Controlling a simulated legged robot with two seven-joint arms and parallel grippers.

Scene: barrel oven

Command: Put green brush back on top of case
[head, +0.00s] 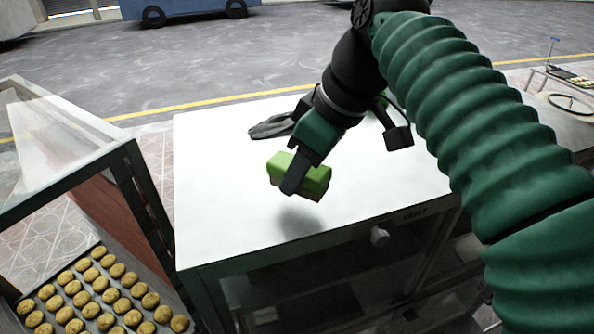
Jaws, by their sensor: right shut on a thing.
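The green brush (318,181) is a small block with a bright green top and a thin reddish underside. My right gripper (290,184) is shut on it and holds it above the white top of the case (225,205). A shadow lies on the top just below the brush, with a gap between them. One finger of the gripper covers the middle of the brush; the other finger is hidden behind it. My left gripper is not in view.
A knob (379,236) sticks out from the case front. A tray of several round cookies (100,295) is at the lower left, beside a glass-sided frame (135,165). The left part of the top is clear.

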